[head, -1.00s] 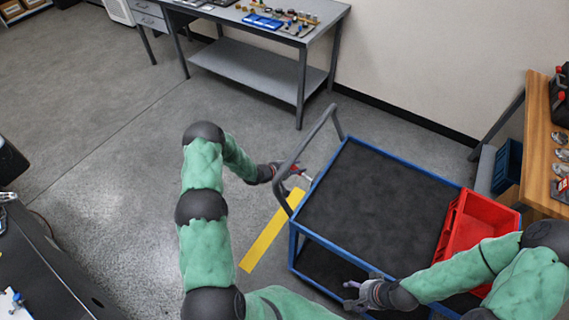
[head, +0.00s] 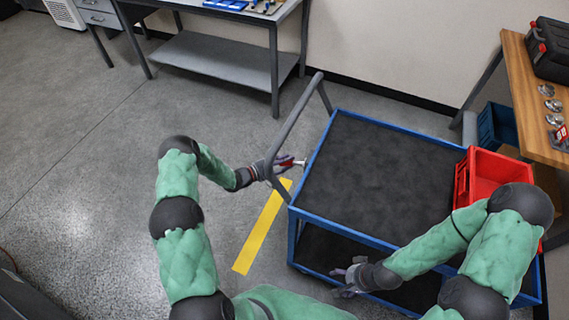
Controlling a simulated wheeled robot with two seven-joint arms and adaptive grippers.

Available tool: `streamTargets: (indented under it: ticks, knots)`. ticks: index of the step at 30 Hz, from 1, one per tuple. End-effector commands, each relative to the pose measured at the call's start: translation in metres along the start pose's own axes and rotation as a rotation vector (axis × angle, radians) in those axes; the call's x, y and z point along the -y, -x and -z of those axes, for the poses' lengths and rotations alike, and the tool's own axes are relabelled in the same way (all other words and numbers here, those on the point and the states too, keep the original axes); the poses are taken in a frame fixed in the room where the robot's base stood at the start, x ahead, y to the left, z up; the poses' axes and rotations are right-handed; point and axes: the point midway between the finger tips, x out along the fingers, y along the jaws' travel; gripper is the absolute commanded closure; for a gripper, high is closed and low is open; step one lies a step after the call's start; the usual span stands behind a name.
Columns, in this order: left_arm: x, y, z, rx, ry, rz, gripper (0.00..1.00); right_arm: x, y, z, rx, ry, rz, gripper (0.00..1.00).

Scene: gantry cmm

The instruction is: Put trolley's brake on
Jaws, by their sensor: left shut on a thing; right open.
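The trolley (head: 375,180) has a blue frame, a dark top deck and a grey push handle (head: 292,130) at its left end. A small lever with a red part and a pale metal tip (head: 299,163) shows at that end, beside the handle. I take it for the brake lever. My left gripper (head: 280,166) is shut on it, its fingers partly hidden behind the handle. My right gripper (head: 345,278) is open and empty near the trolley's front side, in front of the lower deck. The trolley's wheels are hidden.
A red crate (head: 490,172) sits at the trolley's right end, partly behind my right arm. A yellow floor strip (head: 262,230) lies left of the trolley. A grey bench (head: 225,60) stands behind, a wooden bench (head: 535,100) at right. Floor at left is clear.

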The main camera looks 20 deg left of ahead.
Motion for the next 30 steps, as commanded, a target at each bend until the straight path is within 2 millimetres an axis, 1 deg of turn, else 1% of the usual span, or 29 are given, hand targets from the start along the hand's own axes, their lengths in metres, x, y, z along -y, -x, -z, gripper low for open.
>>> streamTargets:
  ticks: [1, 7, 19, 20, 21, 22, 23, 30]
  knots:
    - [0.0076, -0.0022, 0.0001, 0.008, 0.013, 0.002, 1.00, -0.0016, -0.0046, 0.0002, 0.000, 0.000, 0.000, 0.29]
    - [0.0092, -0.0033, -0.0009, 0.023, 0.039, -0.011, 1.00, -0.0030, -0.0086, 0.0004, 0.000, 0.000, 0.000, 0.29]
    - [0.0103, -0.0041, -0.0026, 0.028, 0.047, -0.012, 1.00, -0.0031, -0.0086, 0.0004, 0.000, 0.000, 0.000, 0.29]
    - [0.0105, -0.0041, -0.0026, 0.028, 0.047, -0.012, 0.59, -0.0031, -0.0086, 0.0004, 0.000, 0.000, 0.000, 0.29]
    - [0.0106, -0.0041, -0.0026, 0.028, 0.048, -0.012, 0.48, -0.0031, -0.0087, 0.0003, 0.000, 0.000, 0.000, 0.29]
    - [0.0107, -0.0040, -0.0025, 0.028, 0.048, -0.012, 0.39, -0.0031, -0.0087, 0.0003, 0.000, 0.000, 0.000, 0.29]
    - [0.0106, -0.0039, -0.0023, 0.027, 0.047, -0.012, 0.36, -0.0031, -0.0087, 0.0003, 0.000, 0.000, 0.000, 0.29]
    - [0.0085, -0.0028, -0.0006, 0.024, 0.044, -0.015, 0.36, -0.0031, -0.0087, 0.0003, 0.000, 0.000, 0.000, 0.29]
